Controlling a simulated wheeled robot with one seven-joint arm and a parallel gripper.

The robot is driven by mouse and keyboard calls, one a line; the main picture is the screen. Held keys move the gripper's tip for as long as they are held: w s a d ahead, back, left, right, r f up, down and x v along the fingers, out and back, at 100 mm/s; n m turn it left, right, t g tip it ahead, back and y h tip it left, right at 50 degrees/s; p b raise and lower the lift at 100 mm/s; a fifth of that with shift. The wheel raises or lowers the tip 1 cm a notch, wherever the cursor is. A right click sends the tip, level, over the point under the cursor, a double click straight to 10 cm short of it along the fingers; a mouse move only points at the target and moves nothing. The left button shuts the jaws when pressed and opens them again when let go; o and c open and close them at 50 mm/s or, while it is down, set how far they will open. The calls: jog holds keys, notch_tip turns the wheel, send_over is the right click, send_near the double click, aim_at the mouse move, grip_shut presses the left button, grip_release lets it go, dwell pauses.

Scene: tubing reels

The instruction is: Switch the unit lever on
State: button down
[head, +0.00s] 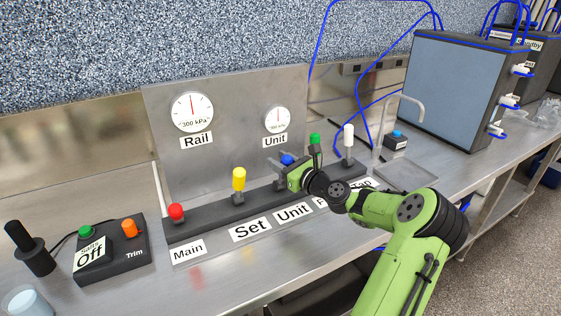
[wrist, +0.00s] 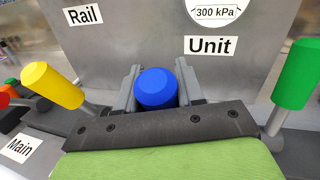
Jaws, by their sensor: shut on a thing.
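The unit lever has a blue knob (head: 287,160) and stands above the Unit label (head: 293,212) on the dark lever strip. In the wrist view the blue knob (wrist: 155,88) sits between the two grey fingers of my gripper (wrist: 157,90). In the head view my gripper (head: 291,172) reaches the knob from the right and is shut on it. The lever's shaft is mostly hidden behind my gripper, so its exact tilt is hard to tell.
The yellow lever (head: 239,179) stands to the left and the green lever (head: 314,140) close to the right. A red lever (head: 176,212) and a white lever (head: 348,136) stand farther out. The Unit gauge (head: 277,119) is behind. A button box (head: 112,262) sits front left.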

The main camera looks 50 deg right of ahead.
jog(key=s+t+b, duration=0.1)
jog(key=s+f+t+b, duration=0.1)
jog(key=b, duration=0.1)
jog(key=shift+a+f+n+t, duration=0.25)
jog(key=shift+a+n+t, duration=0.05)
jog(key=shift+a, duration=0.05)
jog(key=shift+s+a+t+b, duration=0.15)
jog(key=shift+s+t+b, duration=0.35)
jog(key=shift+t+b, duration=0.1)
jog(key=shift+r+n, duration=0.1)
jog(key=shift+n, duration=0.2)
jog(key=c, duration=0.8)
grip_release()
jog(key=shift+s, duration=0.15)
jog(key=p+v, duration=0.1)
jog(key=v, duration=1.4)
jog(key=shift+s+p, duration=0.3)
jog(key=shift+p, duration=0.05)
